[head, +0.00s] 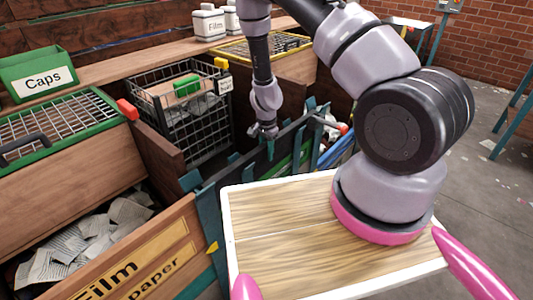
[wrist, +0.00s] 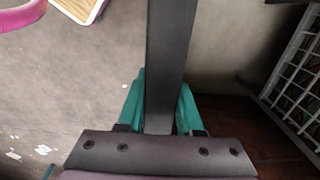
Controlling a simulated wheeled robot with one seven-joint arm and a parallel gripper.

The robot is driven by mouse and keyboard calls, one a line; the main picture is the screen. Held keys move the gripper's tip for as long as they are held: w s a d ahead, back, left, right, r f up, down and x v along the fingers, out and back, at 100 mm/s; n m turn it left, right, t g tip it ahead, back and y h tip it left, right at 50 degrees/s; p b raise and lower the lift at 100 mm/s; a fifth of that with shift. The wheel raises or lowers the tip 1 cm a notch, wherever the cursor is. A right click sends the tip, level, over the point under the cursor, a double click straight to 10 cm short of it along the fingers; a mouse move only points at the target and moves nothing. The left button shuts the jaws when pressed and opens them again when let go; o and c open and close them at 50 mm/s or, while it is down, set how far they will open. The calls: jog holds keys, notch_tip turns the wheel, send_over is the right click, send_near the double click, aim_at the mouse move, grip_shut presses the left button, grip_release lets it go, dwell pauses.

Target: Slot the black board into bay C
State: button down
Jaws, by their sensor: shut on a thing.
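The black board (wrist: 168,60) shows in the wrist view as a long dark strip seen along its edge, between the two teal fingers of my gripper (wrist: 162,112). In the head view my gripper (head: 266,140) points down and is shut on the upper edge of the board (head: 245,172). The board stands upright among the teal posts of a rack (head: 205,215). I cannot tell which bay it is over or how deep it sits. No bay letter is readable, and the board's lower part is hidden.
A black wire basket (head: 205,135) stands left of the gripper, with a green block (head: 187,86) on it. Green and blue panels fill the rack's right part. A paper bin (head: 130,262) is at lower left, a green Caps box (head: 38,72) at upper left. My wooden tray top (head: 280,235) is in front.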

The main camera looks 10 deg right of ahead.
notch_tip(320, 180, up, 20)
dwell(0.6)
